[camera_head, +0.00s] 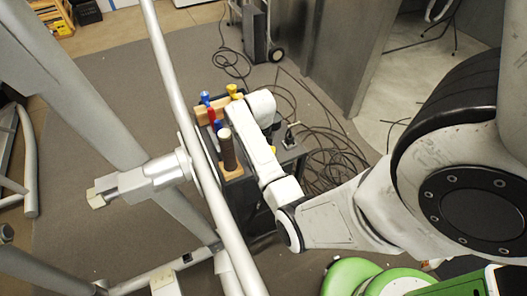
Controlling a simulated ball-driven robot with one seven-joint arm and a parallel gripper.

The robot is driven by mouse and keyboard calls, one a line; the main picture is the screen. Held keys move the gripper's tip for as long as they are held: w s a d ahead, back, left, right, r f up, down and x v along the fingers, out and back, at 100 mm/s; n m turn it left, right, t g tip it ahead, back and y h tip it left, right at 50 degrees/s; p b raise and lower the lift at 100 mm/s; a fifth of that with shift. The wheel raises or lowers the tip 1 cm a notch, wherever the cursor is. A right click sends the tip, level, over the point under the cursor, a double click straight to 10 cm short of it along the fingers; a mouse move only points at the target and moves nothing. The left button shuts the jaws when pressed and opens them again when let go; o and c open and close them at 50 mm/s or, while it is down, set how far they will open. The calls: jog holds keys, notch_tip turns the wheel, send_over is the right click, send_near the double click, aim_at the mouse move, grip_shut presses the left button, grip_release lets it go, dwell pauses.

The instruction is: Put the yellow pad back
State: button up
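No yellow pad can be made out for sure. A small yellow patch (273,150) shows at the right edge of my white forearm, mostly hidden by it; I cannot tell what it belongs to. A yellow tool handle (232,89) stands in a wooden rack (203,113) on a dark cart, beside blue and red handles. My arm reaches from the right over the cart, and its far white end hides part of the cart top. My gripper's fingers are not visible, so I cannot see whether they hold anything.
Grey elliptical machine bars (190,130) cross in front of the cart at left. A brown cylinder (227,150) stands on the cart's near end. Loose black cables (335,165) lie on the floor right of it. Green round parts (350,275) are at the bottom.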

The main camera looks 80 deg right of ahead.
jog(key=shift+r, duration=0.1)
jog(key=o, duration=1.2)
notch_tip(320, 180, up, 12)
jog(key=p, duration=0.2)
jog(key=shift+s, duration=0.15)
